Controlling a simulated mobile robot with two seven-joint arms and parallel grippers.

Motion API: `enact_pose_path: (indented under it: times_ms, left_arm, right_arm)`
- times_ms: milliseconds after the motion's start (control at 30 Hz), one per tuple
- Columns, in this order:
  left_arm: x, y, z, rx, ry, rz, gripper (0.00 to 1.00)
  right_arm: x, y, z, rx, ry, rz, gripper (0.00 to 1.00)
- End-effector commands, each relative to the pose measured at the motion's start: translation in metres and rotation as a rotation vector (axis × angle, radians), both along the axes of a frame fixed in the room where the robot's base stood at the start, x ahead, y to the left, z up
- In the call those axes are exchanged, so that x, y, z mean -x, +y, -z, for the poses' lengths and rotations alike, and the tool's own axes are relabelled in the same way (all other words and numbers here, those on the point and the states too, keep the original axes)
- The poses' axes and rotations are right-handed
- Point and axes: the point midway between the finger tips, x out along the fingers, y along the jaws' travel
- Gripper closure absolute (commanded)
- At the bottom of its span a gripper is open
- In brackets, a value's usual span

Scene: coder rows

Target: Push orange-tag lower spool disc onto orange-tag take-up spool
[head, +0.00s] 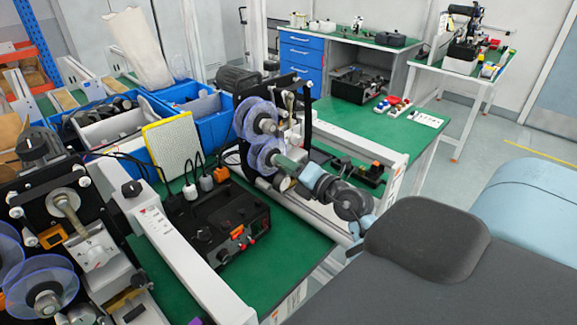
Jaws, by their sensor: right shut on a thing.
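A translucent blue-violet lower spool disc (262,151) sits at the front of the black coder in the middle of the head view. A similar upper disc (248,113) is just above it. My right gripper (286,164) reaches in from the right and is shut at the lower disc's hub. The gripper hides part of the hub and the take-up spool behind it, so I cannot tell how far the disc is seated. An orange tag or block (221,174) shows left of the lower disc. My left gripper is not in view.
A black control box (226,220) with red knobs stands on the green bench below the coder. A second coder with translucent discs (42,282) is at the left. Blue bins (206,108) stand behind. A white rail (185,250) crosses the bench.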

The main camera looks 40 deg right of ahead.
Motion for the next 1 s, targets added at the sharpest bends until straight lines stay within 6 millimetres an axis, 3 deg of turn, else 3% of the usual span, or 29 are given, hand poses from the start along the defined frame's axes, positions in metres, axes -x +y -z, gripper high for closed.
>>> enact_pose_path:
  times_ms: [33, 200, 600, 1000]
  left_arm:
    - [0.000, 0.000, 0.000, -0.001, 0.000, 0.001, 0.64]
    - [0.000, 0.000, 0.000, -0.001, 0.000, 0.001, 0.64]
    - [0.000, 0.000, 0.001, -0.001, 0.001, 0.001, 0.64]
    - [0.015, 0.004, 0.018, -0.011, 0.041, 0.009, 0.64]
  right_arm:
    - [0.000, 0.000, -0.001, 0.001, -0.001, 0.000, 0.68]
    - [0.000, 0.000, -0.001, 0.001, -0.001, 0.000, 0.46]
    - [0.000, 0.000, 0.000, 0.001, 0.000, 0.000, 0.45]
    - [0.062, -0.005, 0.003, 0.001, 0.004, 0.001, 0.45]
